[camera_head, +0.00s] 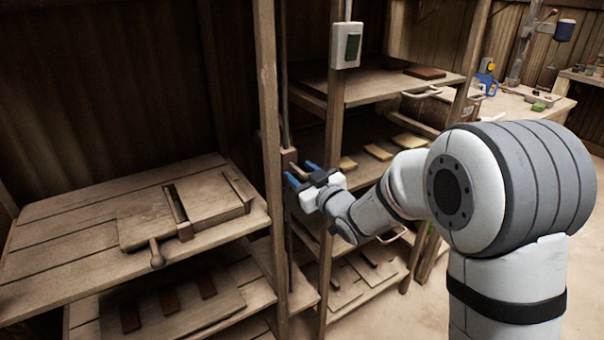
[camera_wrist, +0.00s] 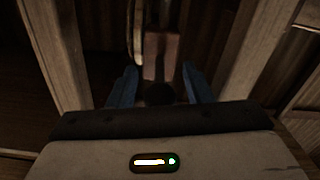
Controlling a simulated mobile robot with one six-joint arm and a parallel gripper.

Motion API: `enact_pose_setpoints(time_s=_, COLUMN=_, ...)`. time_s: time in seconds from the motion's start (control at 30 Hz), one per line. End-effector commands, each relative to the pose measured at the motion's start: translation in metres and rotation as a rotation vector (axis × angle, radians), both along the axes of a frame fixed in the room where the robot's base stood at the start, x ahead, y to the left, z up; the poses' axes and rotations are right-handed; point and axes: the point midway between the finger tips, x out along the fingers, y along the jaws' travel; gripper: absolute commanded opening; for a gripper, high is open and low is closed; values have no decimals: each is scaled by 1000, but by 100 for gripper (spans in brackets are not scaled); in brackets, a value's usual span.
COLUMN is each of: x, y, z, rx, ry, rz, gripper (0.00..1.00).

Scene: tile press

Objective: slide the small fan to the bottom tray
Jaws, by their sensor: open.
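I see no clear fan shape. A brown wooden block (camera_head: 289,157) sits on a thin vertical rail between two wooden posts. In the wrist view a reddish-brown block (camera_wrist: 161,55) is ahead of my gripper, with a dark round end (camera_wrist: 159,94) between the fingers. My gripper (camera_head: 303,173) is open, its blue fingers on either side of a short brown piece that sticks out from the block. I cannot tell whether the fingers touch it. A low shelf (camera_head: 222,318) at the left carries a board with dark tiles; I cannot tell which level is the bottom tray.
A wooden table (camera_head: 60,240) at the left holds a frame with a round-ended lever (camera_head: 157,255). A rack shelf (camera_head: 375,90) and lower levels with tiles stand behind my arm. Posts stand close around my gripper.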

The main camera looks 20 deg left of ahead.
Motion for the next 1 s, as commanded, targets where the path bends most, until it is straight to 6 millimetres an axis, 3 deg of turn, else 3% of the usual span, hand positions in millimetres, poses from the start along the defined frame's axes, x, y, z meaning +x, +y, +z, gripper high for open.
enact_pose_setpoints(time_s=0.13, x=0, y=0, z=0, rx=0, ry=0, rz=-1, gripper=45)
enact_pose_setpoints(time_s=0.7, x=1, y=-1, z=0, rx=0, ry=0, rz=-2, gripper=0)
enact_pose_setpoints(time_s=1.0, x=1, y=-1, z=-1, rx=0, ry=0, rz=-3, gripper=0)
